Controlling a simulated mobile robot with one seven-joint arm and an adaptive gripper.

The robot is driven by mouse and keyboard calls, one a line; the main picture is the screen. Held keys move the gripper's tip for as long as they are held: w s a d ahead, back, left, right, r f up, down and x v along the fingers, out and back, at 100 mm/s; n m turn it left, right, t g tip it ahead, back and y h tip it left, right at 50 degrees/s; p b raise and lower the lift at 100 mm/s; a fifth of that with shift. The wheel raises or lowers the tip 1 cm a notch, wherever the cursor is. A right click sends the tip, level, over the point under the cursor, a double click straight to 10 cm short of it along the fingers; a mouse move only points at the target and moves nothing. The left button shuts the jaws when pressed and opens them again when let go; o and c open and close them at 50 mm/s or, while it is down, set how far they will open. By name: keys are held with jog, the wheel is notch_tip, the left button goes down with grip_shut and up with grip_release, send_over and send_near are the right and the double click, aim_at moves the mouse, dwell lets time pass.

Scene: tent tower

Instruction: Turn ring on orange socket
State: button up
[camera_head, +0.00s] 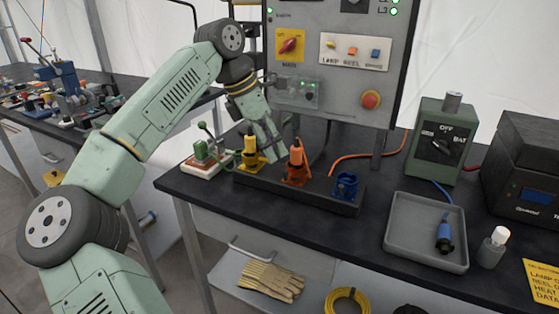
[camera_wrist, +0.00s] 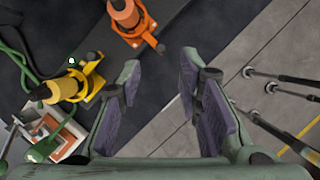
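The orange socket (camera_head: 296,181) is on the dark strip at the middle of the bench, with an orange plug (camera_head: 297,154) standing in it. In the wrist view the orange plug (camera_wrist: 125,12) is at the top, cut by the frame edge, and the orange ring with its lugs (camera_wrist: 145,36) shows around its base. My gripper (camera_head: 274,155) points down between the yellow and orange sockets in the head view. In the wrist view its two fingers (camera_wrist: 160,80) are apart with nothing between them, and the orange ring lies beyond the fingertips.
A yellow socket with plug (camera_head: 250,155) is left of the orange one. A blue socket (camera_head: 347,185) without a plug is at right. A grey tray (camera_head: 410,240) holds a blue plug (camera_head: 444,235). The control panel (camera_head: 335,100) stands close behind. A green-topped device (camera_head: 205,155) is at left.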

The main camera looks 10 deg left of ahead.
jog(key=v, duration=0.4)
jog(key=shift+r, duration=0.15)
